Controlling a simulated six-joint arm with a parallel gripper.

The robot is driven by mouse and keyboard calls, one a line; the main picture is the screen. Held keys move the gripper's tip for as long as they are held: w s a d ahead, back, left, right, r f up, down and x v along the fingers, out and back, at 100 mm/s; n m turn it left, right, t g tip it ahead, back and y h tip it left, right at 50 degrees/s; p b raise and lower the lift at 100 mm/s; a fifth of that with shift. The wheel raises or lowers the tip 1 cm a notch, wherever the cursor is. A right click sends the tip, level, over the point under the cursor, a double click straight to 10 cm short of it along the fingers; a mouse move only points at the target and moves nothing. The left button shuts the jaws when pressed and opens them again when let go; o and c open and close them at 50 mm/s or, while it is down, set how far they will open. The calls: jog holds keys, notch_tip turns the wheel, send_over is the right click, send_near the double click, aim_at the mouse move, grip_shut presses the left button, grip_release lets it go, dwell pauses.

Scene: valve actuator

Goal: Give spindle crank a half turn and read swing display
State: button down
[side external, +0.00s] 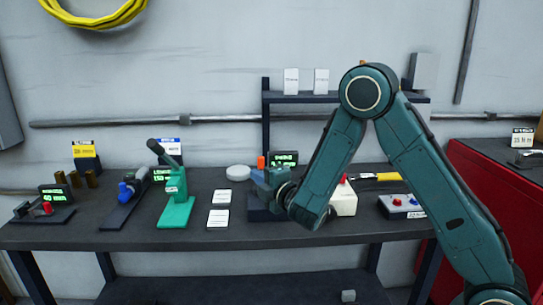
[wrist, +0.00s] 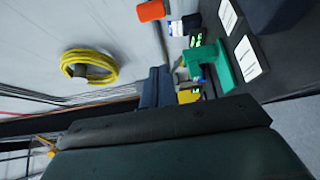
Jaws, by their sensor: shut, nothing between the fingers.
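My gripper (side external: 261,178) is at the middle of the bench, its fingers together and empty. In the wrist view its blue-grey fingers (wrist: 156,72) show side by side. An orange knob (side external: 261,162), which looks like the spindle crank's handle, stands upright just above the gripper in the side view. It also shows at the top of the wrist view (wrist: 150,10), apart from the fingers. The rest of the crank and its dark base (side external: 262,211) are largely hidden behind my gripper. A dark display (side external: 284,158) with green text stands behind; its reading is too small to make out.
A green stand (side external: 176,205) with a dark lever is at left, beside a blue-knobbed device (side external: 126,190). White cards (side external: 219,207) lie on the bench (side external: 330,234). A cream box (side external: 345,201) and a button box (side external: 401,206) are at right.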

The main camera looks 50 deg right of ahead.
jog(key=w+d, duration=0.4)
jog(key=w, duration=0.1)
jog(key=shift+d, duration=0.4)
dwell(0.8)
